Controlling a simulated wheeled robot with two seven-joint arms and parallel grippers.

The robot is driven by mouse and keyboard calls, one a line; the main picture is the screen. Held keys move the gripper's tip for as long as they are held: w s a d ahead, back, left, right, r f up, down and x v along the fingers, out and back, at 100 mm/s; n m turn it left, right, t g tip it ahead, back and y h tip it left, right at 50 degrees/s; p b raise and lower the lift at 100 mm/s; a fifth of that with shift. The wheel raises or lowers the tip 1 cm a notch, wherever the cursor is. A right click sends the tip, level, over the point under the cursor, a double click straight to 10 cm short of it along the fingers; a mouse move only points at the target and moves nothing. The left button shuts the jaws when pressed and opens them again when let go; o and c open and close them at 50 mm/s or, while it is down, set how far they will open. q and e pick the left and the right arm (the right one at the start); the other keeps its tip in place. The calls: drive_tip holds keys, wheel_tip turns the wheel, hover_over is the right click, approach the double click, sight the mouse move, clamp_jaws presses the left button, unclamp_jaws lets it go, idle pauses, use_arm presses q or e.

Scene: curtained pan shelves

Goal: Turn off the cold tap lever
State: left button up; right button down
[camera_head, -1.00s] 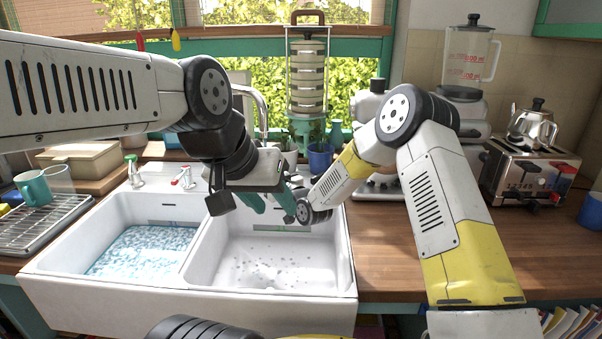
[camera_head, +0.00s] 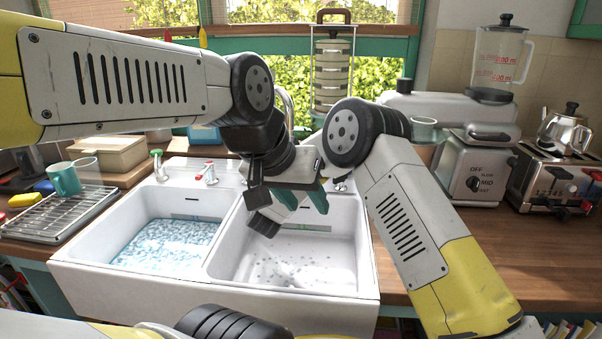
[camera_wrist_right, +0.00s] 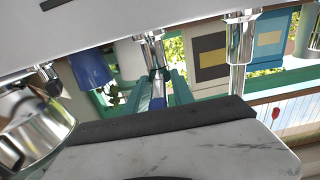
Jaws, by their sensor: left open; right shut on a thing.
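My right gripper (camera_wrist_right: 160,88) has its green fingers shut around the narrow blue-tinted lever of a chrome tap (camera_wrist_right: 150,48) in the right wrist view. This looks like the cold tap lever, but the fingers partly cover it. In the head view my right gripper and most of that tap are hidden behind my arms. My left gripper (camera_head: 302,202) is open, its green fingers above the back of the right basin. A red-topped tap (camera_head: 207,173) and a green-topped tap (camera_head: 157,166) stand along the back of the sink, left of it.
The double white sink (camera_head: 215,287) has bluish foamy water in its left basin. A drying rack (camera_head: 55,215) and a teal mug (camera_head: 64,178) are on the left. A toaster (camera_head: 552,182) and a kettle (camera_head: 566,130) stand at right. The wooden counter (camera_head: 505,240) before them is clear.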

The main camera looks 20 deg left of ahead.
idle(0.4)
drive_tip(key=c, duration=1.4)
unclamp_jaws()
drive_tip(key=shift+o, duration=0.2)
